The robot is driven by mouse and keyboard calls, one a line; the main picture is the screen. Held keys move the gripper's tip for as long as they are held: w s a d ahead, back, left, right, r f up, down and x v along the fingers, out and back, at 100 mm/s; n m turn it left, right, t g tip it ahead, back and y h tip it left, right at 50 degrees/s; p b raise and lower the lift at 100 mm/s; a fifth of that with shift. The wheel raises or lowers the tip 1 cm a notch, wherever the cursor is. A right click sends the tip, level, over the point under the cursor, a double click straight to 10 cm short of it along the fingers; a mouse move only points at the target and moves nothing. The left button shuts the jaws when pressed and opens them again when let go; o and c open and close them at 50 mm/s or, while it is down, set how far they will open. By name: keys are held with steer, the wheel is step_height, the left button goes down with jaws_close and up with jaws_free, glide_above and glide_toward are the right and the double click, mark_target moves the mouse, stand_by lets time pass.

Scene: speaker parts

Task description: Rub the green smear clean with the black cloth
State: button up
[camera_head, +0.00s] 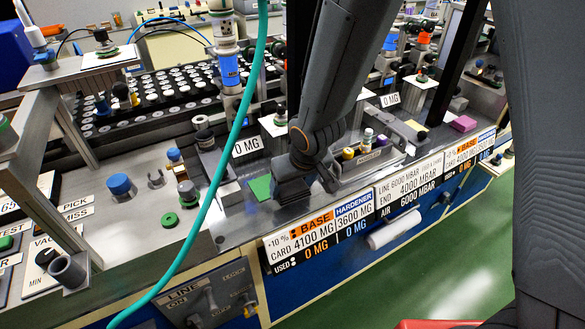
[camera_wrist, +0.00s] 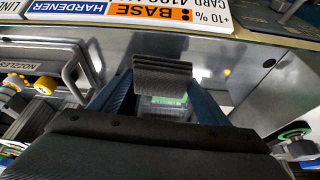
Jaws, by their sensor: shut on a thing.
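The green smear (camera_head: 260,187) is a bright green patch on the grey worktop, just left of my gripper in the head view. A bit of green (camera_wrist: 172,100) also shows between my fingers in the wrist view. My gripper (camera_head: 306,180) points down at the worktop near its front edge. It is shut on a dark, ridged, folded piece, which I take as the black cloth (camera_wrist: 162,72). The cloth's lower part shows dark beside the smear in the head view (camera_head: 291,191). I cannot tell whether the cloth touches the worktop or covers part of the smear.
A teal cable (camera_head: 205,212) hangs across the view left of my gripper. A blue knob (camera_head: 119,184) and a green ring (camera_head: 170,220) are on the worktop to the left. A label strip (camera_head: 313,231) runs along the front edge. A rack (camera_head: 150,98) of small parts stands behind.

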steer(key=shift+r+p, duration=1.95)
steer(key=shift+p, duration=0.55)
